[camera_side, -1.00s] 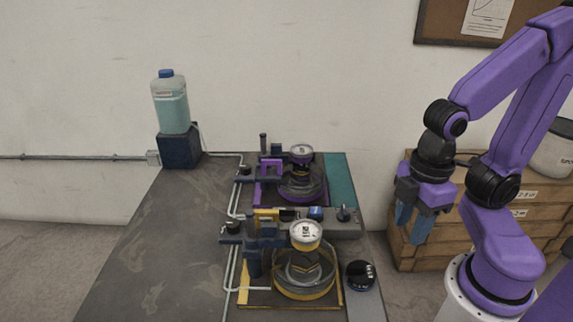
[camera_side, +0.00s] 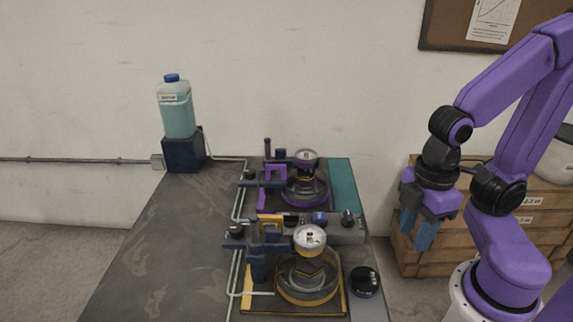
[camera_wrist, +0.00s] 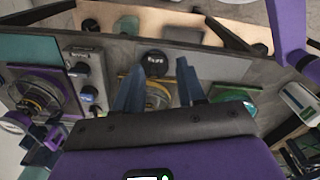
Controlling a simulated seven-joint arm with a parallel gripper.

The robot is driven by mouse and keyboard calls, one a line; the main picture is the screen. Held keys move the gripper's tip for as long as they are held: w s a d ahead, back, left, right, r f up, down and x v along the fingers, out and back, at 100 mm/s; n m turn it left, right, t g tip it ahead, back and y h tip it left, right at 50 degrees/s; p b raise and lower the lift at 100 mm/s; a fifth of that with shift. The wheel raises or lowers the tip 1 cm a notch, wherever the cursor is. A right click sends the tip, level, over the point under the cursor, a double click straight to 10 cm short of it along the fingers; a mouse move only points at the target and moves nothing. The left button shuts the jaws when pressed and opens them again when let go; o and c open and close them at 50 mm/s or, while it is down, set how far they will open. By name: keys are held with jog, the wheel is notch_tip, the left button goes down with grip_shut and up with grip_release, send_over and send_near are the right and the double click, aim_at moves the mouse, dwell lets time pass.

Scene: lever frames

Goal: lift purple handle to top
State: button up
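The purple handle (camera_side: 276,170) is a small upright bracket on the farther unit, left of that unit's round gauge (camera_side: 306,156). Dark blue blocks beside it cover part of its base. A similar yellow handle (camera_side: 270,222) belongs to the nearer unit. My gripper (camera_side: 418,238) hangs right of the bench, apart from both handles, with blue fingers pointing down. In the wrist view its two fingers (camera_wrist: 158,90) stand apart with nothing held between them. The purple unit (camera_wrist: 40,95) shows at the left of that view; its handle is hard to make out there.
The nearer unit's gauge (camera_side: 310,238) and a round black knob (camera_side: 365,281) are at the bench's right side. A bottle (camera_side: 176,108) stands on a dark block at the back left. Wooden drawers (camera_side: 520,225) stand behind my arm. The bench's left part (camera_side: 165,240) is clear.

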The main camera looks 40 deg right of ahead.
jog(key=w+a+r, duration=0.5)
jog(key=w, duration=0.4)
notch_tip(320, 180, up, 11)
jog(key=m, duration=0.4)
send_over(275, 165)
notch_tip(275, 165, down, 17)
jog(key=shift+s+f, duration=0.1)
grip_shut()
